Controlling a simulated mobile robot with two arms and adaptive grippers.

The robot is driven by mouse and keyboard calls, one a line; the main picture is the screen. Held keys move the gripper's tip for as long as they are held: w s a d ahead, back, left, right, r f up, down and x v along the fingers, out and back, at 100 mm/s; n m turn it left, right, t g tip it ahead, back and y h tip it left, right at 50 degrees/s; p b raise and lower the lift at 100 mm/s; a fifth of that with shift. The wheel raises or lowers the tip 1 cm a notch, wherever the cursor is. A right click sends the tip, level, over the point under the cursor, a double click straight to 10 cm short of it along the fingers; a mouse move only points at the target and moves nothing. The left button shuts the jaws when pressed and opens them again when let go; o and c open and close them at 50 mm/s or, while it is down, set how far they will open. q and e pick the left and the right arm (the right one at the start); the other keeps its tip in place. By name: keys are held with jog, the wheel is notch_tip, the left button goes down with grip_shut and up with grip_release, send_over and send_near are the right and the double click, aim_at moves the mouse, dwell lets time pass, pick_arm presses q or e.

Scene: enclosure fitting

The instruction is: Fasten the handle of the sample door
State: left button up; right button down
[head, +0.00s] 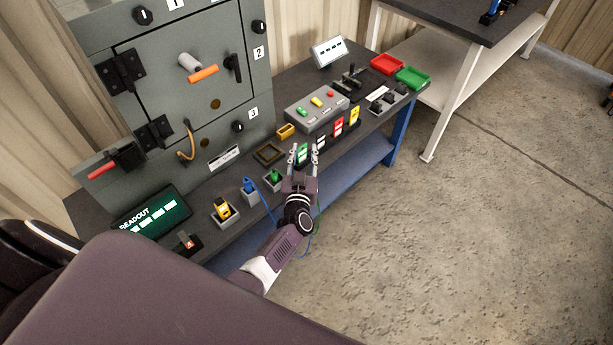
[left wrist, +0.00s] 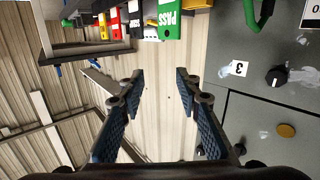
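The grey enclosure (head: 222,100) stands at the back left, its front door (head: 165,90) closed flat with black hinges (head: 121,71) on the left. On the door are a black lever handle (head: 234,68) near the right edge and an orange bar (head: 203,73) beside a white cylinder. Which handle is the sample door's I cannot tell. My left gripper (head: 303,152) is open and empty, over the bench's front part, right of the enclosure and apart from the door. In the left wrist view its spread fingers (left wrist: 160,100) have nothing between them. My right gripper is not in view.
The bench (head: 290,80) carries a button box (head: 316,105), coloured tags (head: 339,126), a red tray (head: 387,64), a green tray (head: 411,77) and a readout (head: 152,217). A red-ended bar (head: 103,168) juts from the enclosure's lower left. Floor (head: 470,220) is clear at right.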

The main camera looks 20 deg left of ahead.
pick_arm(q)
jog(key=s+d+f+m+g+h, duration=0.1)
jog(key=s+d+f+m+h, duration=0.1)
jog(key=f, duration=0.5)
jog(key=shift+s+d+h, duration=0.3)
jog(key=shift+s+d, duration=0.05)
jog(key=shift+s, duration=0.5)
jog(key=s+d+f+m+g+h, duration=0.2)
jog(key=s+f+g, duration=0.1)
jog(key=s+f, duration=0.7)
jog(key=s+d+f+m+g+h, duration=0.1)
jog(key=s+d+f+g+h, duration=0.15)
jog(key=s+f, duration=0.8)
jog(key=s+a+f+g, duration=0.1)
jog(key=s+f+g, duration=0.1)
jog(key=s, duration=0.8)
jog(key=s+a+f+m+g+y, duration=0.1)
jog(key=s+f+g, duration=0.2)
jog(key=s, duration=0.8)
jog(key=s+a+f+g, duration=0.1)
jog(key=s+f+g, duration=0.2)
jog(key=s, duration=0.8)
notch_tip(320, 180, down, 2)
jog(key=shift+s+f+m, duration=0.25)
jog(key=shift+m, duration=0.15)
jog(key=shift+s+g, duration=0.1)
jog(key=shift+g, duration=0.15)
